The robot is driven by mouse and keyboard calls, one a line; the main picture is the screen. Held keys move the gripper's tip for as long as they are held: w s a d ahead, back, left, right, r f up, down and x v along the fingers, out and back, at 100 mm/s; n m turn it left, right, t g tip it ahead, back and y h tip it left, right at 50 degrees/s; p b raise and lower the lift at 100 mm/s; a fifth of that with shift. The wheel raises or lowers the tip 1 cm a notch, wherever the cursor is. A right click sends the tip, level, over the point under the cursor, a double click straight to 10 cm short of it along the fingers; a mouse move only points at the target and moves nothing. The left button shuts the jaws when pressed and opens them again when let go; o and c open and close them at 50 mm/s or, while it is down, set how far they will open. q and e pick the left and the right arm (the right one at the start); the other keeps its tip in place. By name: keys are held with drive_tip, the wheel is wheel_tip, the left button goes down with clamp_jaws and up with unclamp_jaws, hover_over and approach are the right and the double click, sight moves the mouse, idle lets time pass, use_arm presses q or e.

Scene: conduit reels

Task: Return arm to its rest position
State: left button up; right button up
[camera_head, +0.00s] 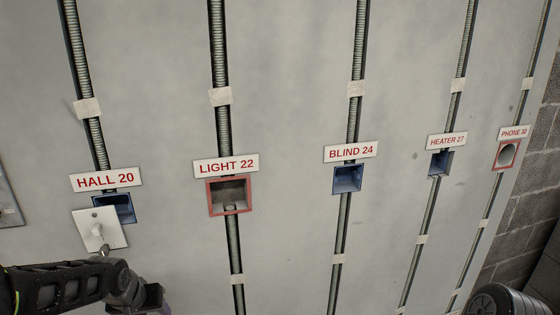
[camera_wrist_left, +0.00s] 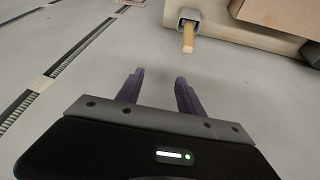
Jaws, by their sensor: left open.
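My left arm (camera_head: 65,285) comes in at the bottom left of the head view, below the HALL 20 box. Its gripper is mostly cut off by the bottom edge there. In the left wrist view the left gripper (camera_wrist_left: 160,88) has its two purple fingers apart, with nothing between them. A tilted white plate (camera_head: 112,235) with a knob partly covers the blue HALL 20 box (camera_head: 124,212), just above my arm; I cannot tell if they touch. My right gripper is in neither view.
Conduits run along the grey wall to the LIGHT 22 (camera_head: 212,183), BLIND 24 (camera_head: 347,179), HEATER 27 (camera_head: 440,163) and PHONE 30 (camera_head: 498,156) boxes. The left wrist view shows a wooden peg (camera_wrist_left: 188,40) in a grey holder and a brown box (camera_wrist_left: 280,18) beyond the fingers.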

use_arm(q)
drive_tip(key=s+d+f+m+h, duration=0.2)
drive_tip(key=d+f+h, duration=0.1)
drive_tip(key=d+f, duration=1.05)
drive_tip(key=s+d+f+g, duration=0.1)
drive_tip(key=s+d+f, duration=0.3)
drive_tip(key=s, duration=0.2)
drive_tip(key=s+d+f+g+h+p, duration=0.1)
drive_tip(key=s+d+f, duration=0.3)
drive_tip(key=s, duration=0.3)
drive_tip(key=s+d+f+g, duration=0.2)
drive_tip(key=s+d+f, duration=0.3)
drive_tip(key=s, duration=0.2)
drive_tip(key=shift+s+n, duration=0.15)
drive_tip(key=shift+n, duration=0.25)
